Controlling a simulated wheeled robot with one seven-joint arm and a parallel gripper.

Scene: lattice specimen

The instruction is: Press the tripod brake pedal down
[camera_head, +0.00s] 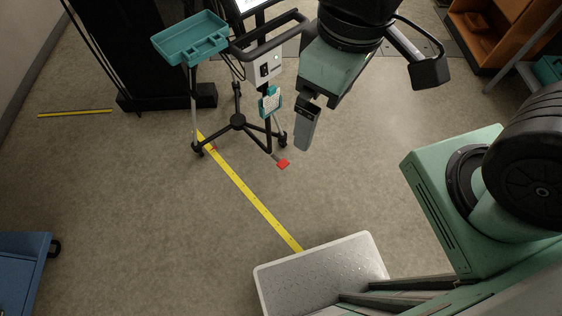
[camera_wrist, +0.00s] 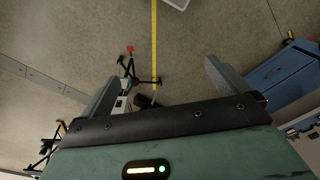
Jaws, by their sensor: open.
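The red brake pedal (camera_head: 283,164) sticks out low from the front of the black wheeled tripod (camera_head: 238,121), just above the floor. The pedal also shows small in the wrist view (camera_wrist: 130,48), between the fingers and well beyond them. The tripod carries a white box with a screen and a teal tray. My gripper (camera_head: 307,125) hangs above and to the right of the pedal in the head view, apart from it. In the wrist view my gripper (camera_wrist: 160,75) has its fingers wide apart with nothing between them.
A teal tray (camera_head: 190,38) juts out at the tripod's upper left. A yellow floor strip (camera_head: 250,200) runs past the tripod. A blue cart (camera_head: 22,270) stands at lower left and an orange shelf (camera_head: 490,35) at upper right. The floor around the pedal is clear.

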